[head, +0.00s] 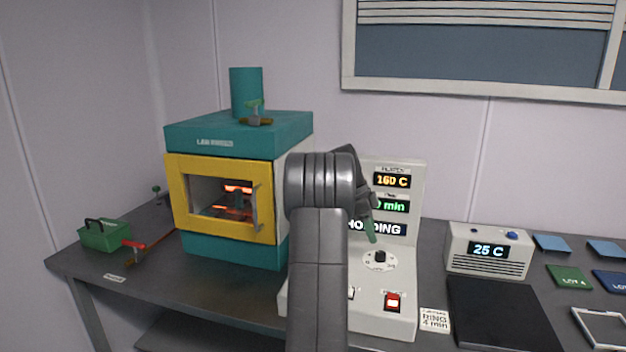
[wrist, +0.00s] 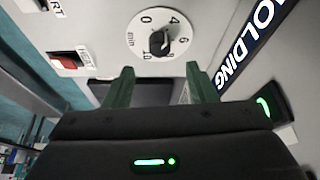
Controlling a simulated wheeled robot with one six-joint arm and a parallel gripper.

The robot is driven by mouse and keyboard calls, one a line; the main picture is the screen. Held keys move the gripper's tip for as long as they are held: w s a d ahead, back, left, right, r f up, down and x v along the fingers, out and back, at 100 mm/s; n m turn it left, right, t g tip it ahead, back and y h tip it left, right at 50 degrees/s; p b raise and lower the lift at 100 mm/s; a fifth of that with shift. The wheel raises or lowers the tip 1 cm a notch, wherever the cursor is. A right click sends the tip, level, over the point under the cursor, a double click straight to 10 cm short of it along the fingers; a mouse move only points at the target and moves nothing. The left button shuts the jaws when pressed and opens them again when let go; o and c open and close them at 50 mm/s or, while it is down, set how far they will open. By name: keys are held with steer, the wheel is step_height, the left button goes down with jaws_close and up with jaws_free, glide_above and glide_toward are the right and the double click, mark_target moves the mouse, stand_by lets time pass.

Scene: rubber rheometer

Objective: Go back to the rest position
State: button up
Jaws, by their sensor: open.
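My gripper (wrist: 160,88) is open and empty in the wrist view, its two green fingers apart in front of the control panel. A round timer dial (wrist: 160,42) with a black knob is just beyond the fingertips, with no visible contact. In the head view my arm stands in front of the control box (head: 400,260), and a green finger of my gripper (head: 369,225) shows just above the dial (head: 380,258). The displays read 160 C, a partly hidden "min" and "HOLDING". The arm hides the left part of the box.
A teal oven (head: 235,250) with a closed yellow door glows inside. A green box (head: 104,237) and a red-handled tool (head: 133,245) lie at the left. A cooling unit (head: 488,252) reading 25 C, a black plate (head: 500,315) and several coloured sheets are at the right. A lit red switch (head: 393,301) is on the box.

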mark_target(380, 253)
steer(key=v, duration=0.6)
steer(key=x, duration=1.4)
steer(key=shift+a+r+n, duration=0.1)
steer(key=shift+r+n, duration=0.05)
steer(key=shift+n, duration=0.35)
steer(key=shift+s+r+n+t, duration=0.15)
steer(key=shift+n+t, duration=0.35)
steer(key=shift+n, duration=0.4)
steer(key=n+t, duration=0.1)
steer(key=n, duration=0.2)
steer(key=shift+s+y+p, duration=0.1)
steer(key=shift+y+p, duration=0.2)
steer(key=shift+p, duration=0.05)
steer(key=n+t+p, duration=0.1)
steer(key=n+p, duration=0.1)
steer(key=n, duration=0.1)
steer(key=shift+r+n+y, duration=0.15)
steer(key=shift+n+y, duration=0.15)
steer(key=n+t+p, duration=0.1)
steer(key=n+p, duration=0.1)
steer(key=p, duration=0.1)
steer(key=shift+n+y, duration=0.3)
steer(key=shift+b+v, duration=0.55)
steer(key=shift+v, duration=2.2)
steer(key=shift+s, duration=0.15)
